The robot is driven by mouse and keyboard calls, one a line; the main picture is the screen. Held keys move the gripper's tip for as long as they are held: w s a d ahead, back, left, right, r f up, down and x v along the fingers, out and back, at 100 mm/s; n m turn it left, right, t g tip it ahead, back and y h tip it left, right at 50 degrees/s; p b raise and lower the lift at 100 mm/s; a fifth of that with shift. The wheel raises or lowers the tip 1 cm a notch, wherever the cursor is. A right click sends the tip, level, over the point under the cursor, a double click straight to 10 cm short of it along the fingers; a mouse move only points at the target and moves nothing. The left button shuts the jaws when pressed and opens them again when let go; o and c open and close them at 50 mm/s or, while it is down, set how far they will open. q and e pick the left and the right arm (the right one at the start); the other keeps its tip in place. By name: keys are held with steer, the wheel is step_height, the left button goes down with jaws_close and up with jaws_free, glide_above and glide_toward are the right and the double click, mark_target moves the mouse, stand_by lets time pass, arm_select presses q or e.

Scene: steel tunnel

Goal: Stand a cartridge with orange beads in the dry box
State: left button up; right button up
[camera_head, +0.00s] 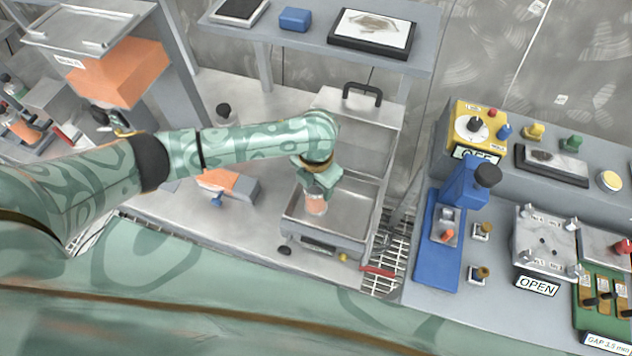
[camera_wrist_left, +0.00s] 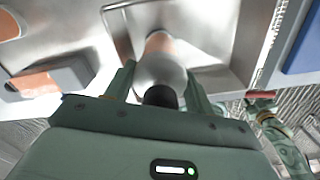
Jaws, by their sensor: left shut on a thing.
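The dry box (camera_head: 325,241) is an open steel box with its handled lid raised at the back. My left gripper (camera_head: 315,191) reaches down into it from above, shut on a clear cartridge with orange beads (camera_head: 316,206). The cartridge looks roughly upright inside the box walls. In the left wrist view, the cartridge (camera_wrist_left: 161,68) sits between the two fingers, its dark end towards me and the orange part farther off. I cannot tell whether it touches the box floor. A green arm part of mine shows at the lower right there; its jaws are not clear.
A grey block with an orange top (camera_head: 235,186) lies left of the box. A blue press (camera_head: 437,240) stands to the right, past a floor grating (camera_head: 394,240) with a red handle. A shelf (camera_head: 300,37) crosses behind. Open bench lies left of the box.

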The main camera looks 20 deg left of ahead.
arm_select(q)
steer(key=shift+f, duration=0.15)
steer(key=o, duration=1.6)
step_height(320, 180, up, 12)
steer(key=p, duration=0.3)
steer(key=shift+r+p, duration=0.2)
steer(key=shift+p, duration=0.1)
